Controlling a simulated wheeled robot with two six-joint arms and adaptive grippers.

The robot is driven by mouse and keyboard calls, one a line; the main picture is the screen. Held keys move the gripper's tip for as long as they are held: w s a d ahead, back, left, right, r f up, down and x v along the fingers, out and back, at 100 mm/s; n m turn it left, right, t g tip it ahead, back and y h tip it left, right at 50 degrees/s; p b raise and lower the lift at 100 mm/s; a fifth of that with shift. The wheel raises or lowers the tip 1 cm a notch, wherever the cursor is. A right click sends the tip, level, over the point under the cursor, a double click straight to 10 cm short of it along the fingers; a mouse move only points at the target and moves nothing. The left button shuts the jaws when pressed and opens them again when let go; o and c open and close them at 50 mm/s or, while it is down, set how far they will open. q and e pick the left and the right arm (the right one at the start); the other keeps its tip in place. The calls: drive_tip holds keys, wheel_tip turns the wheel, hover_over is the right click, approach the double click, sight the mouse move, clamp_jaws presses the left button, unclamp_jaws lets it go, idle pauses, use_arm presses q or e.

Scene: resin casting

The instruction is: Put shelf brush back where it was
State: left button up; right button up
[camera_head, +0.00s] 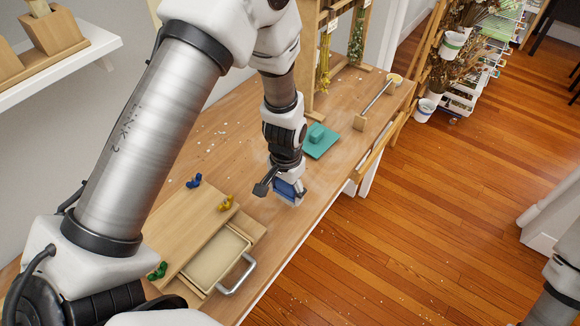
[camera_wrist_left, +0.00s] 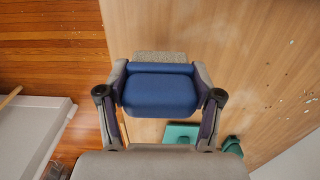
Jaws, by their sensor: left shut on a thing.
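My left gripper (camera_head: 278,187) is low over the wooden table and shut on a blue brush (camera_head: 287,189), which I take to be the shelf brush. In the left wrist view the blue brush body (camera_wrist_left: 160,91) sits between the two fingers of the left gripper (camera_wrist_left: 160,95). A speckled grey strip (camera_wrist_left: 160,57) shows along its far edge. I cannot tell whether the brush touches the table. Part of an arm of mine shows at the right edge, but its gripper is not in view.
A teal block on a teal mat (camera_head: 320,150) lies just beyond my left gripper. A wooden box with a tray (camera_head: 216,262) and metal handle is nearer. Blue (camera_head: 194,181), yellow (camera_head: 226,202) and green (camera_head: 158,270) small pieces lie around it. White crumbs are scattered on the table (camera_head: 240,150).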

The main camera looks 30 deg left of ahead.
use_arm(q)
drive_tip(key=w+a, duration=0.1)
drive_tip(key=w, duration=0.1)
drive_tip(key=w+p, duration=0.1)
drive_tip(key=w, duration=0.1)
drive_tip(key=w+a, duration=0.1)
drive_tip(key=w, duration=0.1)
drive_tip(key=shift+w+a+f, duration=0.25)
drive_tip(key=shift+w+a, duration=0.05)
drive_tip(key=shift+w, duration=0.05)
wheel_tip(320, 180, down, 3)
drive_tip(key=shift+s+p, duration=0.1)
drive_tip(key=shift+p, duration=0.75)
drive_tip(key=shift+f, duration=0.3)
drive_tip(key=shift+f, duration=0.15)
drive_tip(key=o, duration=1.3)
